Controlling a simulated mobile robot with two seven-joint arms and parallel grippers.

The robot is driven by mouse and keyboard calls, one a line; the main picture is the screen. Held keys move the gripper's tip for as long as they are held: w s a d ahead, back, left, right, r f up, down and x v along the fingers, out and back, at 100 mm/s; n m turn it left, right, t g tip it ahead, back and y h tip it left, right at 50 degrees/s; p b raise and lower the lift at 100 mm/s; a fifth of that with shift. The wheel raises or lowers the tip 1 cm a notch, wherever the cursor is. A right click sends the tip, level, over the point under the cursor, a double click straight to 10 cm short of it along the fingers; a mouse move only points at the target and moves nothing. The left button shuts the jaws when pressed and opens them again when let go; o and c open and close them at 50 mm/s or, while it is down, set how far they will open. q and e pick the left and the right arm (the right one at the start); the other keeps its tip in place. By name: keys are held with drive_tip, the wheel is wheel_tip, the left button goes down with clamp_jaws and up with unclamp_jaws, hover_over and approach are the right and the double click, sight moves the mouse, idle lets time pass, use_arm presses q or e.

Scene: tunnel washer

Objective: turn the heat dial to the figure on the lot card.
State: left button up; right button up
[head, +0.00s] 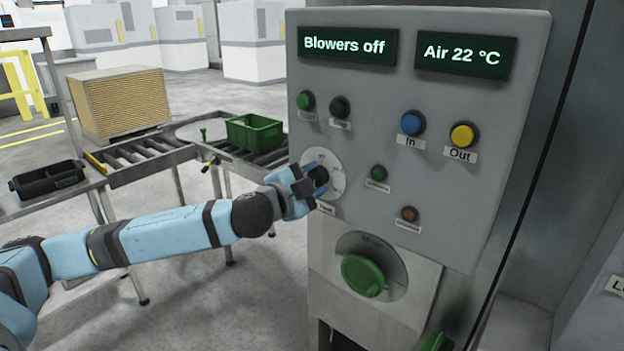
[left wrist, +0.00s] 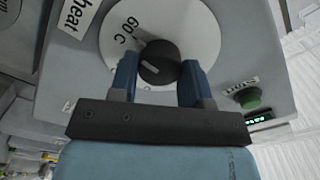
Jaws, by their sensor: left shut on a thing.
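The heat dial is a dark knob on a round white plate (head: 337,178) at the left of the grey control panel. My left gripper (head: 318,180) is at the dial, its blue fingers on either side of the knob. In the left wrist view the black knob (left wrist: 160,65) sits between the two fingertips (left wrist: 158,80), which are shut on it. A light pointer mark shows on the knob. The plate reads "60 C", beside a "heat" label (left wrist: 76,14); other figures are hidden or too small. I see no lot card that I can read. My right gripper is not in view.
The panel displays read "Blowers off" (head: 347,45) and "Air 22 °C" (head: 465,57). Several coloured buttons, including blue (head: 412,123) and yellow (head: 463,135), are near the dial. A green rotary handle (head: 362,275) is below. A roller conveyor with a green crate (head: 254,133) stands left.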

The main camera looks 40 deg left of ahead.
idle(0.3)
use_arm(q)
drive_tip(key=o, duration=0.9)
drive_tip(key=shift+s, duration=0.1)
drive_tip(key=shift+s+f, duration=0.1)
drive_tip(key=shift+s, duration=0.15)
drive_tip(key=s, duration=0.4)
drive_tip(key=s+p, duration=0.1)
drive_tip(key=s, duration=0.3)
drive_tip(key=s+a, duration=0.1)
drive_tip(key=s, duration=0.4)
drive_tip(key=shift+p, duration=0.35)
drive_tip(key=shift+a, duration=0.1)
